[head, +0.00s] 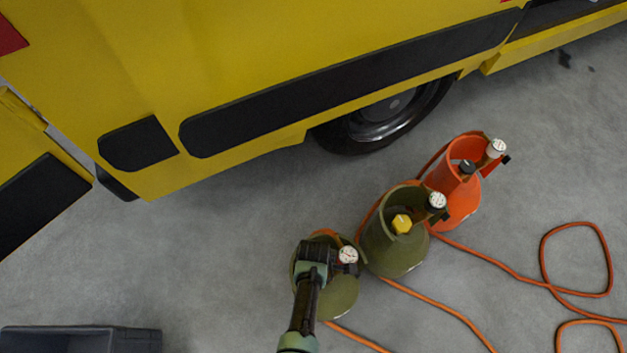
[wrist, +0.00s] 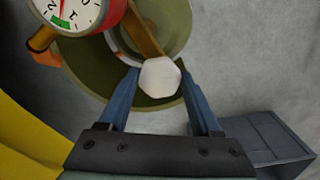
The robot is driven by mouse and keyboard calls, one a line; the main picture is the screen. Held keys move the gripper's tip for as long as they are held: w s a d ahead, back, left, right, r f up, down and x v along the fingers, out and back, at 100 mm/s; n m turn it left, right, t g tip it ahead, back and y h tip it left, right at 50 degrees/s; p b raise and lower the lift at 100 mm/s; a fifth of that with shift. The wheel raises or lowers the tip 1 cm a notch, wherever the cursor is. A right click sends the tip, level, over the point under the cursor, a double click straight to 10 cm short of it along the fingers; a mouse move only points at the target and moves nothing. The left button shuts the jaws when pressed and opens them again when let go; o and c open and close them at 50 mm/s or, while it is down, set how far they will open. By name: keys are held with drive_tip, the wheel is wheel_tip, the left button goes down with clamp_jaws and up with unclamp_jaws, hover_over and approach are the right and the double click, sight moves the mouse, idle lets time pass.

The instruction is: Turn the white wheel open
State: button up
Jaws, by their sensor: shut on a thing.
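The white wheel (wrist: 160,77) is a small faceted knob on the brass valve (wrist: 143,32) of an olive cylinder (head: 342,296). My gripper (wrist: 158,80) is shut on the wheel, with one blue finger at each side of it. In the head view my gripper (head: 316,252) is over the top of this cylinder, the nearest of three, and hides the wheel. A round gauge (wrist: 70,12) with a red needle and a green band sits beside the valve. How far the wheel is turned cannot be told.
An olive cylinder with a yellow knob (head: 401,223) and an orange cylinder (head: 459,205) stand close by to the right. Orange hoses (head: 484,259) lie on the floor. A yellow vehicle (head: 240,60) stands behind. A grey crate (head: 150,341) is at lower left.

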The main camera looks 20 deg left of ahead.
drive_tip(key=o, duration=1.4)
drive_tip(key=shift+r, duration=0.1)
wheel_tip(320, 180, up, 13)
drive_tip(key=p, duration=0.5)
